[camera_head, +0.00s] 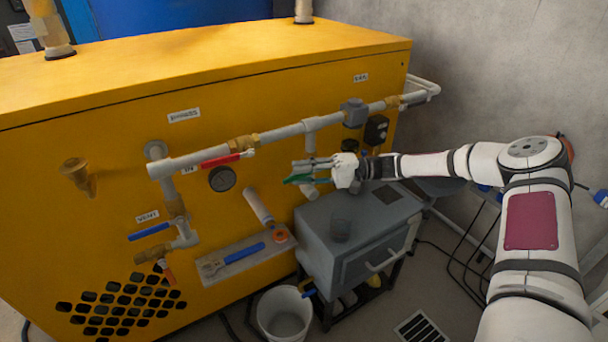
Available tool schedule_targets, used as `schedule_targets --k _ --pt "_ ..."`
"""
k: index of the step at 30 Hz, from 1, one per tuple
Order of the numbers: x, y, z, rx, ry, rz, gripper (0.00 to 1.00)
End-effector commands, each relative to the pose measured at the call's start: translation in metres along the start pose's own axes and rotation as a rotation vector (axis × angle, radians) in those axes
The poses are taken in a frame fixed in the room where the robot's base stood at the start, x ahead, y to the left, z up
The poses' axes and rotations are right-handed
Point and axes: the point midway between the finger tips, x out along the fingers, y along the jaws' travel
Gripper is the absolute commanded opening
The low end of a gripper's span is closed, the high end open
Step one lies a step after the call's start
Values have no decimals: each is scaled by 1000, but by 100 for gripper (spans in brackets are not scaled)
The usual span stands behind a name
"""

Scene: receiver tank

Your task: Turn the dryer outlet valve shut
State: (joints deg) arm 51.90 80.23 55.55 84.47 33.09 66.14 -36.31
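A green lever handle (299,179) shows on the front of the yellow cabinet, beneath the grey pipe. It lies right by the fingers of my gripper (308,164), which reach in from the right and point left. The fingers partly hide the handle and the pipe behind it. I cannot tell whether they touch the handle or how wide they are apart. A red lever (220,160) sits on a brass valve (243,143) to the left. No readable label marks which valve is the dryer outlet.
A grey box unit (345,222) stands below my gripper, with a white bucket (285,312) beside it. A dark gauge (222,178) hangs below the red lever.

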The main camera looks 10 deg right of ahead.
Motion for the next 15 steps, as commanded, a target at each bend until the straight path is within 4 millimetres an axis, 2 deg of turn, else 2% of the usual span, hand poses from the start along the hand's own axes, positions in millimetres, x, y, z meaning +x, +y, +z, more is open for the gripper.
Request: schedule_targets --k 10,15 --pt "-2 1 0 0 2 3 34" --pt "-22 2 -1 0 5 5 34"
